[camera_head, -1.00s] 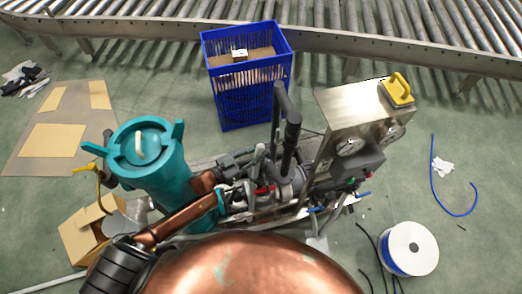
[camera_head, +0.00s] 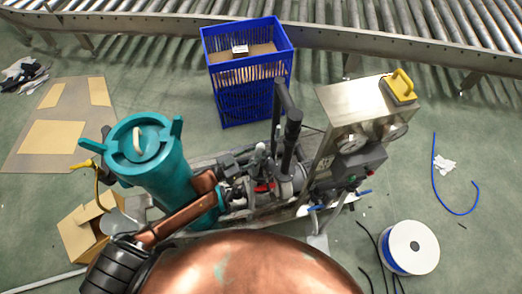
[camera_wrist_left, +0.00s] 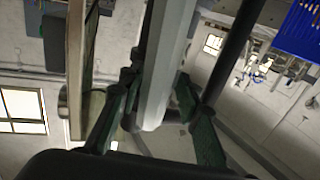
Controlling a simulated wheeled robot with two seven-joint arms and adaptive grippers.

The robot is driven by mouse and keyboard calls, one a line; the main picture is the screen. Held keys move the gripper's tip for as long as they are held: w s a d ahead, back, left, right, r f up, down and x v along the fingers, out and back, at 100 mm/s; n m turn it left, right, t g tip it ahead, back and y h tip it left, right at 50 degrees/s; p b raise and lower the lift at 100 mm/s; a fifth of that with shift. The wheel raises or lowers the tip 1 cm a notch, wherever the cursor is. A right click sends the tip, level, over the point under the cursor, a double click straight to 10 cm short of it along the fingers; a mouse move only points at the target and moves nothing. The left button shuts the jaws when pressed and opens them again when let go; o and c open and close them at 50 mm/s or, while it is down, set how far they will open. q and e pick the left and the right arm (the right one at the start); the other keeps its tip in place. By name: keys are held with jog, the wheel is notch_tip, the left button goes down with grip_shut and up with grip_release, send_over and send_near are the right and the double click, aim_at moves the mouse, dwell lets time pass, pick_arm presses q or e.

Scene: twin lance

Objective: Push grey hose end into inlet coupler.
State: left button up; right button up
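In the head view my left arm comes in from the lower left to the pump unit, and my left gripper (camera_head: 262,187) is small among its pipes. In the left wrist view the two green-linked fingers of my left gripper (camera_wrist_left: 158,92) stand on either side of a pale grey rod-like piece (camera_wrist_left: 168,55). Whether they clamp it, and whether it is the grey hose end, I cannot tell. Dark grey pipes (camera_head: 291,132) rise from the unit just beyond the gripper. I cannot make out the inlet coupler among the fittings. My right gripper is not in view.
A teal lidded canister (camera_head: 150,180) stands left of the unit. A steel panel box (camera_head: 345,105) with gauges and a yellow handle stands right. Behind are a blue crate (camera_head: 240,100) and a roller conveyor (camera_head: 330,42). A white spool (camera_head: 412,246) lies front right.

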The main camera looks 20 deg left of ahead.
pick_arm(q)
jog(key=shift+o, duration=1.2)
jog(key=shift+f, duration=0.1)
notch_tip(320, 180, up, 10)
jog(key=shift+r, duration=0.1)
